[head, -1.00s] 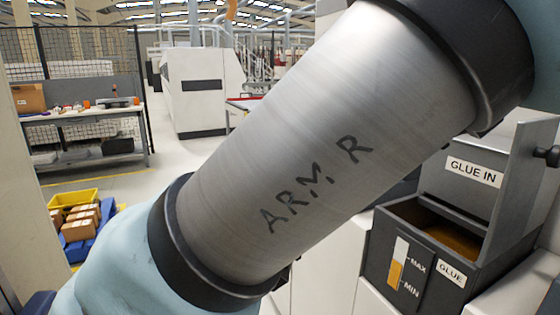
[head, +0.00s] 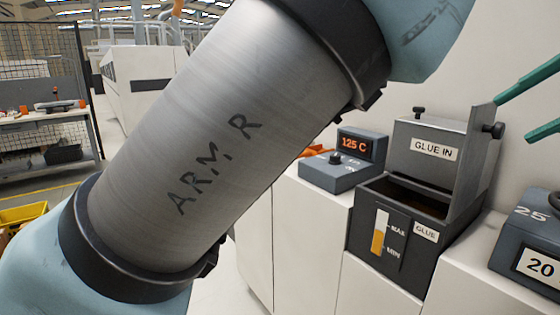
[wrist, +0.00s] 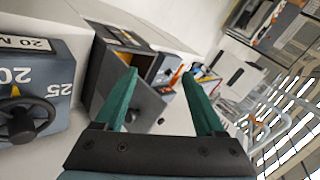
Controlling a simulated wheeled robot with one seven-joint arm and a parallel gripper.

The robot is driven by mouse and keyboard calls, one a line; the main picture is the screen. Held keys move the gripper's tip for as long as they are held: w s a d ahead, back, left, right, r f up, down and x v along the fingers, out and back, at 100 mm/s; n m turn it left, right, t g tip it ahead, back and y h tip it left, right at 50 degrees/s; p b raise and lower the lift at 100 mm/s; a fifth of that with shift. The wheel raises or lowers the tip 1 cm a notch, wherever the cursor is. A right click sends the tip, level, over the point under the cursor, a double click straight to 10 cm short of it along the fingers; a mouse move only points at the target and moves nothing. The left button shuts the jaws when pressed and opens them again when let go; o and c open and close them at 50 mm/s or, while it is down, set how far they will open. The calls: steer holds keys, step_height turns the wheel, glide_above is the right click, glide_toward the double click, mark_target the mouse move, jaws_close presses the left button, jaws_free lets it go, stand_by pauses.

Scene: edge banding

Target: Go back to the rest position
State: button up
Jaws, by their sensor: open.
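My gripper shows in the wrist view (wrist: 165,95) with its two green fingers spread apart and nothing between them. In the head view the green fingertips (head: 540,105) enter at the right edge, above the counter and to the right of the glue box. My arm's grey link, marked ARM R, crosses the head view diagonally and hides much of the middle of the room.
A dark glue box (head: 400,225) with its lid raised stands on the white counter (head: 310,220). A controller reading 125 C (head: 340,170) is at its left, and a dial unit marked 20 (head: 525,245) at its right. A yellow bin (head: 22,213) is far left.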

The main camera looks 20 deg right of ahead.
steer(key=w+a+f+g+y, duration=0.1)
steer(key=w+a+f, duration=0.25)
steer(key=w, duration=0.55)
steer(key=w+a+f+g, duration=0.2)
steer(key=w+f, duration=0.2)
steer(key=w, duration=0.5)
steer(key=w+a+f+n+g, duration=0.25)
steer(key=w+a+f, duration=0.35)
steer(key=w+a, duration=0.55)
steer(key=w+a+f+n+g+h, duration=0.1)
steer(key=a+f, duration=0.3)
steer(key=a, duration=0.5)
steer(key=w+a+f+n+g+h, duration=0.1)
steer(key=a+f+n, duration=0.15)
steer(key=a, duration=0.65)
steer(key=w+a+f+g+h, duration=0.1)
steer(key=w+a+f, duration=0.1)
steer(key=a+f, duration=0.45)
steer(key=s+a+f+n+t+h, duration=0.1)
steer(key=s+a+n, duration=0.2)
steer(key=a, duration=0.8)
steer(key=shift+s+f, duration=0.2)
steer(key=shift+s, duration=0.7)
